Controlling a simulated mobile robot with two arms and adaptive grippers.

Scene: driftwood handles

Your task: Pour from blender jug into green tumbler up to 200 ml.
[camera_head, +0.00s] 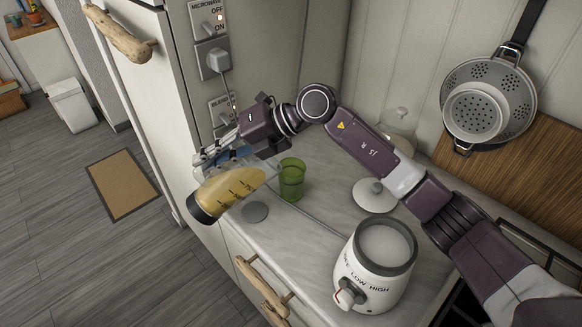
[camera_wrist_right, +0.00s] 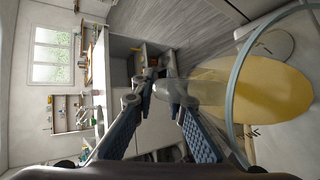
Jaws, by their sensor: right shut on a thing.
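The blender jug (camera_head: 228,191) is clear with a dark base and holds yellow liquid. It is strongly tilted, with its base at lower left and its mouth end toward the green tumbler. My right gripper (camera_head: 213,158) is shut on the jug, probably at its handle; the fingers partly hide the contact. In the right wrist view, the gripper (camera_wrist_right: 163,88) sits beside the jug's yellow contents (camera_wrist_right: 270,88). The green tumbler (camera_head: 291,181) stands upright on the counter, right of the jug's mouth. I see no stream between them, and cannot tell the tumbler's level. My left gripper is not in view.
The white blender base (camera_head: 372,268) stands at the counter's front right. A round white lid (camera_head: 374,196) lies behind it, and a grey disc (camera_head: 255,211) lies near the front edge. A colander (camera_head: 488,105) hangs on the wall. A tall cabinet (camera_head: 140,90) borders the counter's left.

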